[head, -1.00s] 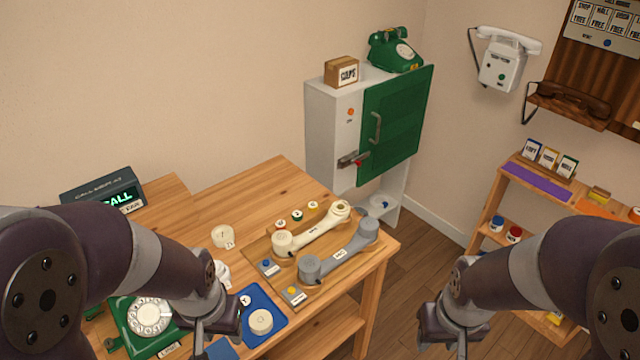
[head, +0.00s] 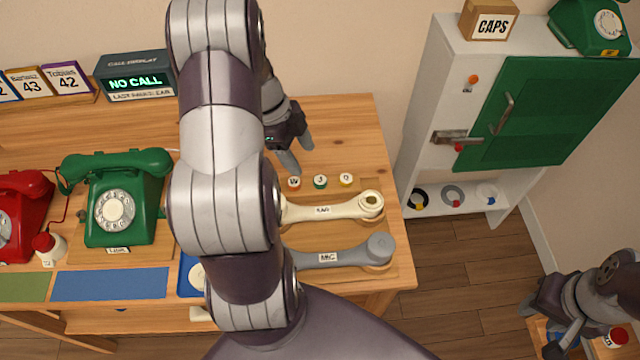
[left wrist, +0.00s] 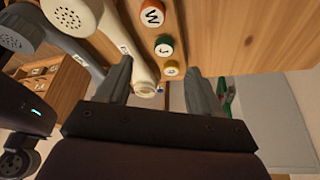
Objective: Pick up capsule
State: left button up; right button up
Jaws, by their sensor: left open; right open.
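No part is marked as the capsule. Small round pieces with orange (head: 294,183), green (head: 320,181) and yellow (head: 346,180) rims lie in a row behind a cream handset (head: 330,209) labelled EAR. In the left wrist view the orange piece (left wrist: 151,14) reads W and the green piece (left wrist: 165,46) reads J. A cream round part (head: 197,277) on a blue mat is mostly hidden by my left arm. My left gripper (head: 297,152) is open and empty, just behind the orange piece. My right gripper (head: 563,342) is open at the lower right, away from the pieces.
A grey handset (head: 345,255) labelled MIC lies in front of the cream one. A green phone (head: 117,205) and red phone (head: 18,215) stand left. A cabinet with a green door (head: 535,110) stands right, with a box labelled CAPS (head: 488,20) on top.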

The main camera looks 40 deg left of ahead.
aim_at(318, 179)
pick_arm(q)
jog(key=x, duration=0.5)
jog(key=p+x, duration=0.1)
jog(key=x, duration=0.2)
jog(key=shift+w+d, duration=0.1)
jog(key=shift+w, duration=0.3)
jog(key=c, duration=1)
